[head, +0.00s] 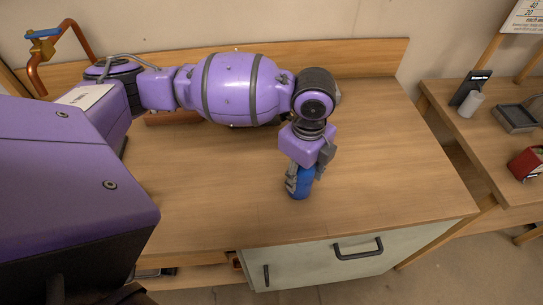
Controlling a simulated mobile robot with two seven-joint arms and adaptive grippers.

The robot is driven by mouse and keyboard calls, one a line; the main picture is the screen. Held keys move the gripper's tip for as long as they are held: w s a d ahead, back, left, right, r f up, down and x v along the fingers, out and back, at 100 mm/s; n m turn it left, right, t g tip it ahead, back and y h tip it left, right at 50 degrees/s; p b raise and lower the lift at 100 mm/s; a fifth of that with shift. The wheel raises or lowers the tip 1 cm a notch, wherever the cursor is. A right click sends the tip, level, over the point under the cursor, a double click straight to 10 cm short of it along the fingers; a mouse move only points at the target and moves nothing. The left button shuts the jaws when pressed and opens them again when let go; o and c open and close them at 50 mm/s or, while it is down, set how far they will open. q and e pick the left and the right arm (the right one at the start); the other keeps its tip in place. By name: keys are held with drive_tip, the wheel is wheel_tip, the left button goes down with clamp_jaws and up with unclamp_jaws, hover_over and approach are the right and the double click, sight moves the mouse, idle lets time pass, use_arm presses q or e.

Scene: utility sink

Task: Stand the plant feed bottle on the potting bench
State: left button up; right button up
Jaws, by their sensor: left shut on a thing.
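My left gripper (303,180) points down over the front right part of the wooden bench (390,170). It is shut on a blue bottle (301,187), seemingly the plant feed bottle. The bottle looks upright, with its lower end at or just above the bench top; I cannot tell whether it touches. The gripper and wrist hide its upper part. My right gripper is not in view.
My left arm covers the back left of the bench. The bench top around the bottle is clear. A second table at right holds a grey tray (515,118), a white cylinder (471,105), a dark upright device (468,88) and a red item (526,164).

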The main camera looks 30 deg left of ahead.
use_arm(q)
drive_tip(key=shift+w, duration=0.1)
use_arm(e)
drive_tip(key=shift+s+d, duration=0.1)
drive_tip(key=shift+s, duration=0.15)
use_arm(q)
drive_tip(key=o, duration=1.4)
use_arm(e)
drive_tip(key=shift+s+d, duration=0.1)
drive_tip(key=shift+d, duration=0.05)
use_arm(q)
drive_tip(key=shift+r, duration=0.3)
wheel_tip(320, 180, up, 11)
drive_tip(key=shift+f+p, duration=0.2)
drive_tip(key=shift+p, duration=0.2)
drive_tip(key=shift+r, duration=0.55)
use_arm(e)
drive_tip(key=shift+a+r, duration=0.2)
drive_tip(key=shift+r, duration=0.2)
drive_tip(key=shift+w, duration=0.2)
